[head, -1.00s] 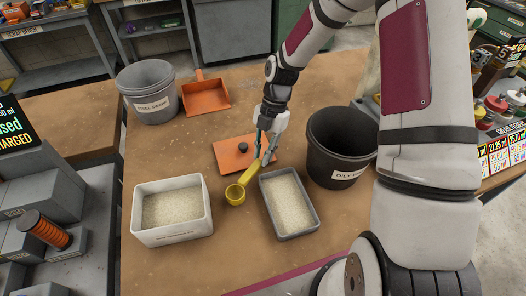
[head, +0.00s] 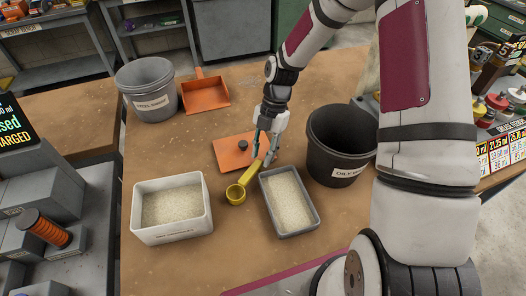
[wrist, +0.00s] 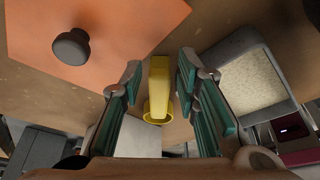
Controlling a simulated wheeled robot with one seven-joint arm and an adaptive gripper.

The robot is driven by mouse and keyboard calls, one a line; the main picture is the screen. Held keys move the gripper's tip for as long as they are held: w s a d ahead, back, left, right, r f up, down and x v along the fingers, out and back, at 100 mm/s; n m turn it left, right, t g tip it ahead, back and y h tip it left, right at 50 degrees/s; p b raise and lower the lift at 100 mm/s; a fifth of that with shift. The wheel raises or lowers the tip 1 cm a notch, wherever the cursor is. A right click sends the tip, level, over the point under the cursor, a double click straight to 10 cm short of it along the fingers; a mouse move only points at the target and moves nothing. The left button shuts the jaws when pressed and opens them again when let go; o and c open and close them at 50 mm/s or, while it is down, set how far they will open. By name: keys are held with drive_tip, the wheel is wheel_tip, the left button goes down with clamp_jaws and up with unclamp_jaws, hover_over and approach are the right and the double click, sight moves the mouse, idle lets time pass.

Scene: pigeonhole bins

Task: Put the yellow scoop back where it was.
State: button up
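The yellow scoop (head: 236,193) lies on the brown tabletop between the white bin (head: 173,235) and the grey tray (head: 267,197), both holding pale granules. Its handle points away toward the orange lid (head: 229,149) with a black knob. My gripper (head: 264,160) is over the far end of the handle. In the wrist view the open fingers (wrist: 163,72) stand on either side of the yellow handle (wrist: 159,82), with a gap visible on both sides. The scoop's bowl (wrist: 158,112) shows beyond the handle. I cannot tell the exact height of the fingertips above the table.
A black bucket (head: 333,135) stands close to the right of my gripper. A grey bucket (head: 150,105) and an orange dustpan (head: 205,95) stand at the back left. Bare tabletop shows in front of the scoop and left of the lid.

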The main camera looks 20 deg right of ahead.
drive_tip(key=o, duration=0.5)
drive_tip(key=shift+o, duration=0.2)
drive_tip(key=shift+r, duration=0.1)
drive_tip(key=p+v, duration=0.2)
drive_tip(key=v, duration=0.4)
drive_tip(key=shift+r, duration=0.4)
drive_tip(key=shift+w+d, duration=0.15)
idle(0.3)
